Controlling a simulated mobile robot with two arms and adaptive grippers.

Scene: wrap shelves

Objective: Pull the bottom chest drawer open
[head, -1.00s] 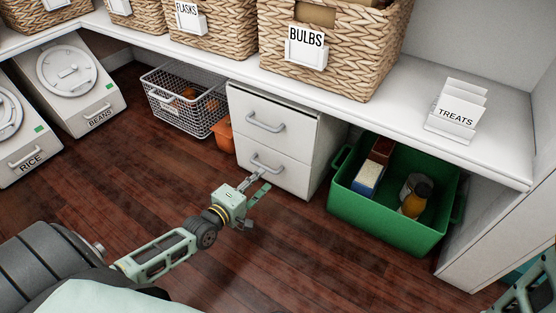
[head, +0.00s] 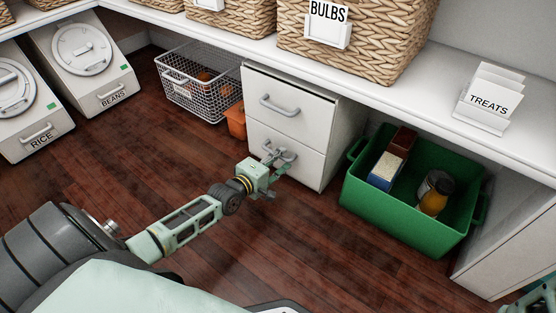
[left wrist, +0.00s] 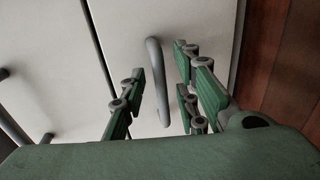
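The white chest (head: 275,112) stands under the shelf with two drawers, both shut. The bottom chest drawer (head: 302,168) has a grey bar handle, partly hidden by my gripper in the head view. In the left wrist view the handle (left wrist: 154,60) runs up the middle of the picture, between the fingers. My left gripper (head: 279,158) is at that handle; it also shows in the left wrist view (left wrist: 160,85). Its green fingers are apart, one side on each side of the bar, with gaps visible. My right gripper is out of view; only part of that arm shows at bottom right.
A green crate (head: 392,218) with several items stands right of the chest. An orange pot (head: 236,120) and a wire basket (head: 193,92) stand left of it. The dark wood floor (head: 120,165) before the drawers is clear apart from my arm.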

